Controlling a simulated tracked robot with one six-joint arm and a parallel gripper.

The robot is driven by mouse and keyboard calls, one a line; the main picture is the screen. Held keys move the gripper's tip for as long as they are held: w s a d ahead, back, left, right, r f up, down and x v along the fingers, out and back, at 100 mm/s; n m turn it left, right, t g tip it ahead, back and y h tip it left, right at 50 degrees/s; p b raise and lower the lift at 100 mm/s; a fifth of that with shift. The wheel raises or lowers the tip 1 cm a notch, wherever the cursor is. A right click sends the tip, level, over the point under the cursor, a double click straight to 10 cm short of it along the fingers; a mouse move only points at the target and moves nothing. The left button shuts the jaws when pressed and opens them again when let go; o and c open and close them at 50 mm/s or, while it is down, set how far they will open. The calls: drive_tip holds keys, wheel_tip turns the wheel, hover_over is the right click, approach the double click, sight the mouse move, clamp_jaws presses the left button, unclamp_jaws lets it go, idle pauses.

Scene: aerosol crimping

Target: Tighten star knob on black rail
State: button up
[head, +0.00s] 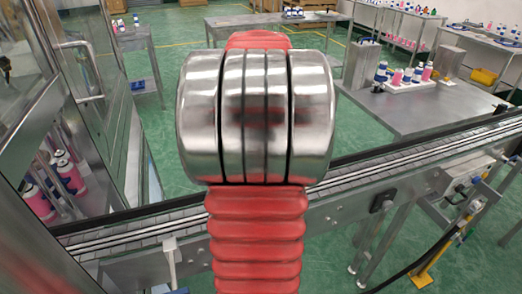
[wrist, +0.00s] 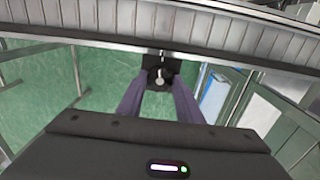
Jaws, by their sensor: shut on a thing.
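In the wrist view my gripper (wrist: 159,84) reaches forward with its two dark purple-grey fingers. The fingertips are shut on a small black knob (wrist: 160,71) with a pale spot at its middle. The knob sits at a black bracket just below the dark rail (wrist: 225,60), which runs along the conveyor's edge. The knob's star shape is too small to make out, and the fingers cover its sides. In the head view my arm hides the knob and my gripper; the dark rail (head: 420,147) shows beyond it along the conveyor.
The conveyor (head: 400,165) crosses the head view, rising to the right. A glass-doored machine frame (head: 95,110) stands close on the left. A grey table (head: 430,105) with bottles is behind the conveyor. A control box (head: 465,185) sits on the right. Green floor lies open between.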

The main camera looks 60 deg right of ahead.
drive_tip(key=shift+m, duration=1.2)
drive_tip(key=o, duration=1)
drive_tip(key=shift+o, duration=0.2)
drive_tip(key=shift+r, duration=0.1)
wheel_tip(320, 180, up, 14)
drive_tip(key=shift+f, duration=0.25)
drive_tip(key=shift+s, duration=0.1)
